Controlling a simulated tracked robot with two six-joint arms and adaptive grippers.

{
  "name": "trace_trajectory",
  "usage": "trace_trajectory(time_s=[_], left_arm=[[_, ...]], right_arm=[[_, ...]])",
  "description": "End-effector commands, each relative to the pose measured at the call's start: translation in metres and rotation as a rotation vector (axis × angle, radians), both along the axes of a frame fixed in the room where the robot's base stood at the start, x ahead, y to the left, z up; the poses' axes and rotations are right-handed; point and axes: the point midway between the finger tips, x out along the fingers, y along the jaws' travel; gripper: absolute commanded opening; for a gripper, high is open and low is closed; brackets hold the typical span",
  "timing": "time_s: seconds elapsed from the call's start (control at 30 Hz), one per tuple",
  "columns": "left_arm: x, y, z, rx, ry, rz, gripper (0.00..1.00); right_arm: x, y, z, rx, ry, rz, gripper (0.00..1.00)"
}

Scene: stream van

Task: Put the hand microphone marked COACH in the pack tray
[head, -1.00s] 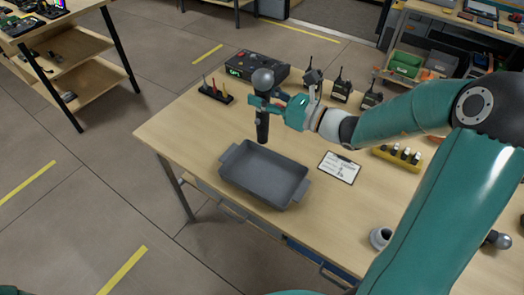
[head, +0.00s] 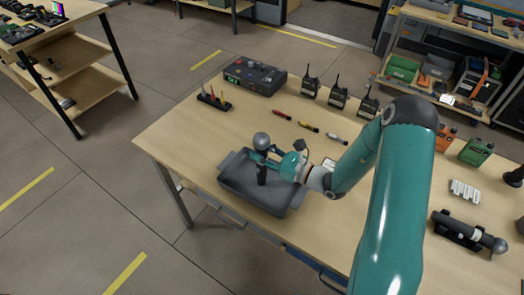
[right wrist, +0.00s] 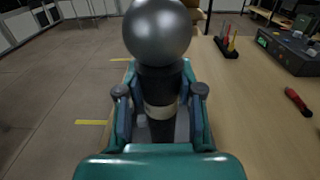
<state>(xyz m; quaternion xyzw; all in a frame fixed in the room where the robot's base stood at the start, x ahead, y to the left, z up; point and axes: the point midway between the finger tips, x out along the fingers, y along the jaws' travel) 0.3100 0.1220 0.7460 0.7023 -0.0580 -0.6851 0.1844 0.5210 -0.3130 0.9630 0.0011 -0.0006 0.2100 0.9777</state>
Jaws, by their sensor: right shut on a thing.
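My right gripper (head: 263,158) is shut on a hand microphone (head: 261,140) with a grey ball head and a dark body. The microphone is upright, head up, over the inside of the grey pack tray (head: 248,198). Its lower end is within the tray's outline; I cannot tell whether it touches the floor. In the right wrist view the microphone (right wrist: 158,32) stands between the fingers (right wrist: 160,98), with a pale band on its body. No COACH marking is readable. My left gripper is out of view.
A second microphone (head: 482,239) lies in a dark holder at the right. The table left of the tray is clear.

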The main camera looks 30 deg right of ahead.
Motion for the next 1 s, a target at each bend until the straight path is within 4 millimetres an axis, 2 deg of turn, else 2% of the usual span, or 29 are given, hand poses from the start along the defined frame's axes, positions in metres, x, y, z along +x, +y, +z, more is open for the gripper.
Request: trace_trajectory(time_s=[0.37, 0.4, 0.53, 0.9, 1.0], left_arm=[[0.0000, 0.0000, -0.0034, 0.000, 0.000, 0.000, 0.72], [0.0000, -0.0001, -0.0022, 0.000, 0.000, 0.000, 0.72], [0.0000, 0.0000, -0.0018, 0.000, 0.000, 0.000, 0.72], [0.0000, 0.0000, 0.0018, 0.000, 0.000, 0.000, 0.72], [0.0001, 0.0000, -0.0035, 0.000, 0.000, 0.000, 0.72]], right_arm=[[0.0000, -0.0001, -0.0051, -0.001, -0.003, 0.000, 0.00], [-0.0001, 0.0000, -0.0043, -0.001, -0.002, 0.000, 0.41], [-0.0001, 0.0000, -0.0040, -0.001, -0.001, 0.000, 0.61], [0.0001, 0.0001, -0.0003, -0.001, -0.001, 0.001, 0.61], [-0.0077, -0.0046, -0.0033, -0.002, -0.001, -0.002, 0.61]])
